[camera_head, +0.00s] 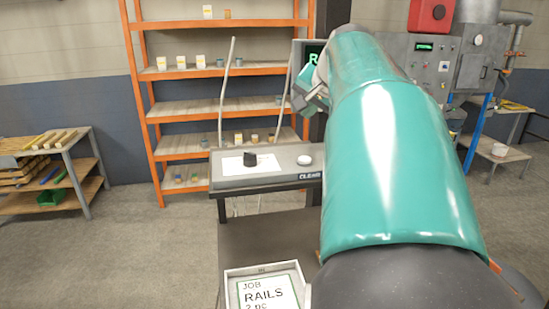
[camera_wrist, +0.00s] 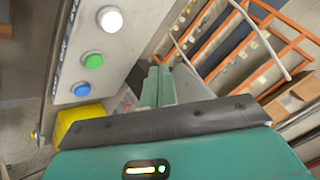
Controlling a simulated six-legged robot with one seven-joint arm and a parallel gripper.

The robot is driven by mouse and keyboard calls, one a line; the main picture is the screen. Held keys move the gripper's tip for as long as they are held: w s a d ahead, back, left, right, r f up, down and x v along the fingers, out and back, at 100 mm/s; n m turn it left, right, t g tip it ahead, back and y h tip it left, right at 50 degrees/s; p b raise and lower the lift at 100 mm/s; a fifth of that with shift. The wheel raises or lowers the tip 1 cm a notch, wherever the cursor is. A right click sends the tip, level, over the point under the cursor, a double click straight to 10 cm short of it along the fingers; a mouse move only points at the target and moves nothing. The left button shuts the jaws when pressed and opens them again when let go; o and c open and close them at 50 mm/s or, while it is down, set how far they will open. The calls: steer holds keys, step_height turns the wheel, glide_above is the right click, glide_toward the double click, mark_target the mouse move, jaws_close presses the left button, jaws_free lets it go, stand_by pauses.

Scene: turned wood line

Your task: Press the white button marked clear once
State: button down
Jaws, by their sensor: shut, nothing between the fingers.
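A white round button (camera_head: 304,160) sits on the right of a grey sloped console in the head view, with a dark label reading CLEAR (camera_head: 310,176) just below it. My gripper (camera_head: 309,92) is partly hidden behind my arm, above and beyond the console. In the wrist view my gripper (camera_wrist: 157,80) is shut and empty, its two fingers together. A panel there carries a white button (camera_wrist: 110,19), a green button (camera_wrist: 93,60) and a blue button (camera_wrist: 82,89), left of the fingers and apart from them. I cannot read that panel's labels.
A black knob (camera_head: 250,158) stands on the console. A job card reading RAILS (camera_head: 266,290) is nearer me. An orange shelf rack (camera_head: 182,109) stands behind, a control cabinet (camera_head: 425,72) at right. A yellow block (camera_wrist: 76,122) shows by the wrist-view panel. Open floor lies left.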

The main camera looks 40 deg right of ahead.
mark_target(306, 160)
steer(key=shift+f, duration=0.15)
steer(key=shift+f, duration=4.25)
steer(key=shift+f, duration=0.45)
steer(key=shift+f, duration=0.4)
steer(key=shift+r, duration=0.8)
steer(key=shift+r, duration=0.15)
steer(key=shift+r, duration=2.35)
